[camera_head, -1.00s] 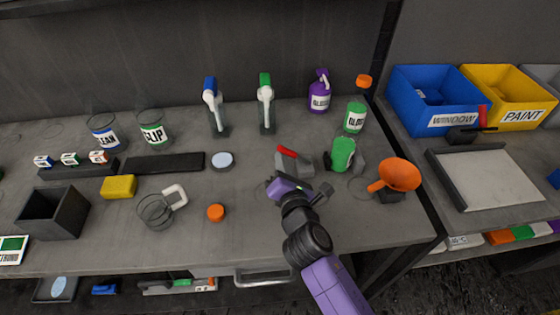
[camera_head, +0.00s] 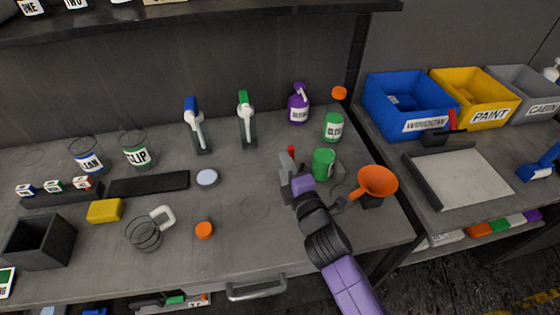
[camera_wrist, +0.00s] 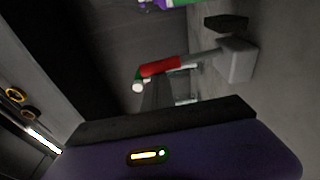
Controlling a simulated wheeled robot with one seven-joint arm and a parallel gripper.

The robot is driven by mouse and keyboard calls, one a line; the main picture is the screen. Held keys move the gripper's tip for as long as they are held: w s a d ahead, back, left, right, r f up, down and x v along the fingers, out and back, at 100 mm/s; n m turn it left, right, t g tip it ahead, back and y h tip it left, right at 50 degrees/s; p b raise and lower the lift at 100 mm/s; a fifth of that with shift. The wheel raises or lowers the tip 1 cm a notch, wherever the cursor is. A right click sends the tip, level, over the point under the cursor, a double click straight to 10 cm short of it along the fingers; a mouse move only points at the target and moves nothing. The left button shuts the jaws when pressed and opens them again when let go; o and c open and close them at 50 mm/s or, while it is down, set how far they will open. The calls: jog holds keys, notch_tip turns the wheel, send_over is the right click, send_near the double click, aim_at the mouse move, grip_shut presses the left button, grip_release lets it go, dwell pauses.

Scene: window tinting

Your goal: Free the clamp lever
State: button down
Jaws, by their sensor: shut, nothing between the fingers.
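The clamp (camera_head: 285,178) is a grey block on the workbench, with a red-handled lever (camera_head: 291,152) that stands roughly upright in the head view. In the wrist view the red lever handle (camera_wrist: 162,66) joins a thin metal arm running to a pale grey block (camera_wrist: 237,60). A green can (camera_head: 324,163) stands right beside the clamp; I cannot tell whether the jaws touch it. My purple gripper (camera_head: 300,184) is shut and empty, close in front of the clamp, and hides part of it. In the wrist view my gripper (camera_wrist: 165,118) lies below the lever, apparently apart from it.
An orange funnel (camera_head: 376,181) stands close to the right of my gripper. A labelled green bottle (camera_head: 333,127) and a purple spray bottle (camera_head: 298,107) stand behind. An orange cap (camera_head: 204,230) lies to the left. The bench between cap and clamp is clear.

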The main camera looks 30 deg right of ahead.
jog(key=shift+s+d+m, duration=0.15)
jog(key=shift+d+m, duration=0.35)
jog(key=shift+d, duration=0.1)
dwell(0.3)
